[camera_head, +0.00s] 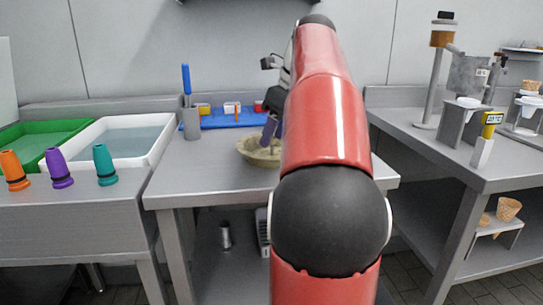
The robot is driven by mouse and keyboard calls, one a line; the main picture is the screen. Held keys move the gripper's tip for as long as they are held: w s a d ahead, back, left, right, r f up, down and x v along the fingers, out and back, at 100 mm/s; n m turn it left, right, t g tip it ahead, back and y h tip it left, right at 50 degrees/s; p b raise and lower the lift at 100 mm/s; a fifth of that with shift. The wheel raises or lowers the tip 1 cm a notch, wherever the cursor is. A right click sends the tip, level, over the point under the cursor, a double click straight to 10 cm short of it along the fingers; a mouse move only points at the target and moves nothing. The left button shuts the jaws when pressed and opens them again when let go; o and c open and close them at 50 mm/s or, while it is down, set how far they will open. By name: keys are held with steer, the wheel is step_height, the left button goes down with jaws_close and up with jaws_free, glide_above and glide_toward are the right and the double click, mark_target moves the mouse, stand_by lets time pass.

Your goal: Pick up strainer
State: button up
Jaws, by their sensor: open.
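No thing is clearly recognisable as a strainer. A shallow tan bowl-like thing (250,155) sits on the middle steel table, its right side hidden behind my red arm; I cannot tell whether it is the strainer. My gripper (270,137) points down over this bowl, and one dark finger shows at or just above its inside. The other finger is hidden by my arm. I cannot tell whether the finger touches the bowl. A blue-handled tool (186,79) stands upright in a grey cup (191,124) to the left; its lower end is hidden.
A blue tray (218,122) with small coloured containers lies behind the bowl. Orange (13,170), purple (58,168) and teal (104,165) cones stand before the water-filled white basin (158,150) at left. A right counter (425,125) holds dispensers. The middle table's front left is clear.

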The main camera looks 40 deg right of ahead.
steer(key=shift+x, duration=1.15)
jaws_close()
steer(key=shift+r, duration=0.15)
step_height(320, 180, up, 8)
steer(key=shift+w+r+p, duration=0.1)
steer(key=shift+p, duration=0.7)
steer(key=shift+r, duration=0.8)
